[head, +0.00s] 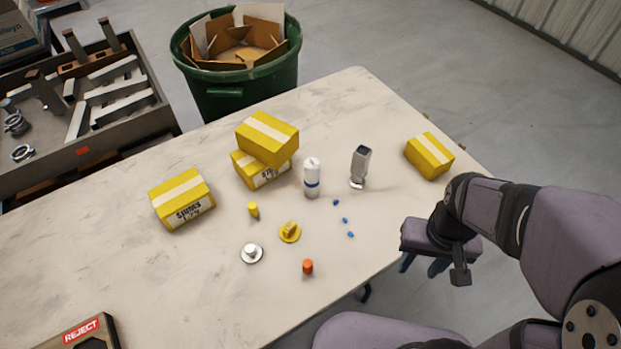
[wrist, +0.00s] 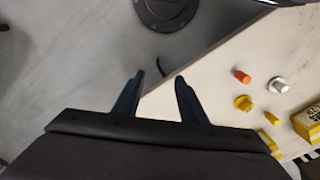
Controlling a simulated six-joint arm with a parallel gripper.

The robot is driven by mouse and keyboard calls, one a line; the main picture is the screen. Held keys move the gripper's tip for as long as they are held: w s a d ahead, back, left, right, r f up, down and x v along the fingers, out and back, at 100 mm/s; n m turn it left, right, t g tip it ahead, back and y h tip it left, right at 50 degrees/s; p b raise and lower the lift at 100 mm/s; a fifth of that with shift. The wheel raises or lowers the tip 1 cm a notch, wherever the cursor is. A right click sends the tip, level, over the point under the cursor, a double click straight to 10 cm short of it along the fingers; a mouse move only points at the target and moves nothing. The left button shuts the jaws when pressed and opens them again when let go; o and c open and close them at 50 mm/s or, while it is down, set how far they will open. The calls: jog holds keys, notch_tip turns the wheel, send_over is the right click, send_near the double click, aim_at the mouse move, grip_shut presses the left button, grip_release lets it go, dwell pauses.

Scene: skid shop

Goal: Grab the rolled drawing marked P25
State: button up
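I see no marking P25 and nothing that is clearly a rolled drawing. My gripper (head: 424,266) hangs beyond the table's right edge, well apart from this cylinder. In the wrist view my gripper (wrist: 158,88) is open, its two dark fingers apart with nothing between them. The cylinder is not clearly visible in the wrist view.
Yellow boxes (head: 182,198) stand on the pale table (head: 90,265), two stacked; another box (head: 429,156) is near the right edge. A silver-grey upright object (head: 360,167), small knobs and an orange cap (head: 307,266) stand mid-table. A green bin (head: 237,90) stands behind.

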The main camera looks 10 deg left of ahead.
jog(key=shift+o, duration=0.6)
jog(key=o, duration=0.3)
